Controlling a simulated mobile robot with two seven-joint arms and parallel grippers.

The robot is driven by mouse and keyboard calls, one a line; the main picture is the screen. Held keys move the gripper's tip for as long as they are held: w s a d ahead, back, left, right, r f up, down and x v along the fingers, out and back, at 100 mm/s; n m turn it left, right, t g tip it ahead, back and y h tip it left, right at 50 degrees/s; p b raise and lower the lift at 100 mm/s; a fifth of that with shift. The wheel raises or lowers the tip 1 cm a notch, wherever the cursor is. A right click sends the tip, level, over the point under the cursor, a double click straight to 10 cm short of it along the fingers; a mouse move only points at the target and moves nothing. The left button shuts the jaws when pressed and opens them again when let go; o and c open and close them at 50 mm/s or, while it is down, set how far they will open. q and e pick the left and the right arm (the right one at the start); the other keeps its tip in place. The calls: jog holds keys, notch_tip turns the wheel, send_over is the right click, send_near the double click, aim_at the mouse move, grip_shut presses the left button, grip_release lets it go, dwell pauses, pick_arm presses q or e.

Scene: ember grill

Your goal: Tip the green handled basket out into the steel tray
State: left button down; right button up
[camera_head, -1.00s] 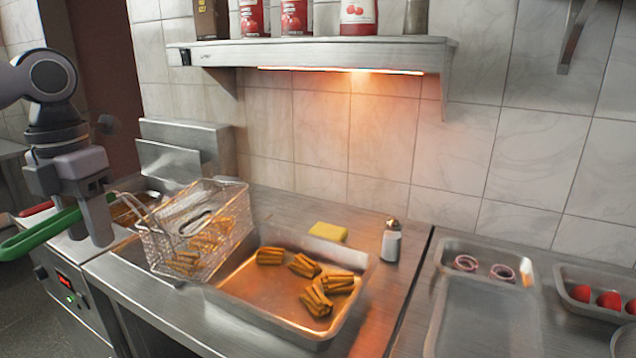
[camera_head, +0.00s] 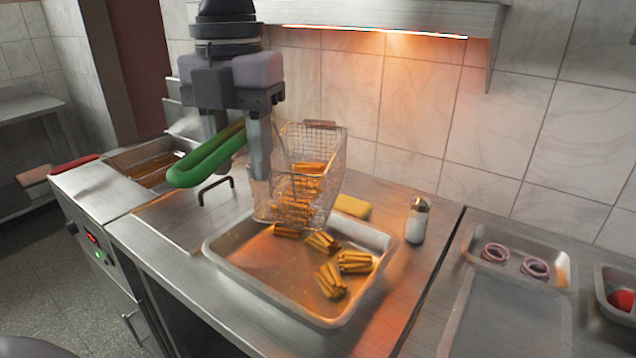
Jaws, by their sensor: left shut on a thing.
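My left gripper (camera_head: 238,150) is shut on the green handle of the basket, gripping it from above. The wire basket (camera_head: 332,150) is tilted over the back left of the steel tray, its lower end just above or touching the tray; I cannot tell which. Browned fries (camera_head: 296,207) are still inside the mesh. The steel tray (camera_head: 240,272) stands on the counter, with several bundles of fries (camera_head: 331,281) lying on its floor. The gripper fingers hide part of the basket's near side. My right gripper is not in view.
A yellow sponge (camera_head: 352,207) and a shaker (camera_head: 417,220) stand behind and right of the tray. A fryer (camera_head: 150,172) with a red handle (camera_head: 74,163) is at left. Trays with onion rings (camera_head: 495,253) and tomatoes (camera_head: 622,299) are at right.

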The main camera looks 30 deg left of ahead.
pick_arm(q)
jog(key=s+d, duration=0.3)
jog(key=d, duration=0.9)
jog(key=s+a+f+t+h, duration=0.1)
jog(key=s+a+t+h, duration=0.1)
jog(key=a+h, duration=0.6)
jog(key=shift+s+a+f+h+p, duration=0.2)
jog(key=shift+h+p, duration=0.15)
jog(key=shift+h, duration=0.25)
jog(key=shift+a+f+h, duration=0.2)
jog(key=shift+a+h, duration=0.05)
jog(key=shift+h, duration=0.05)
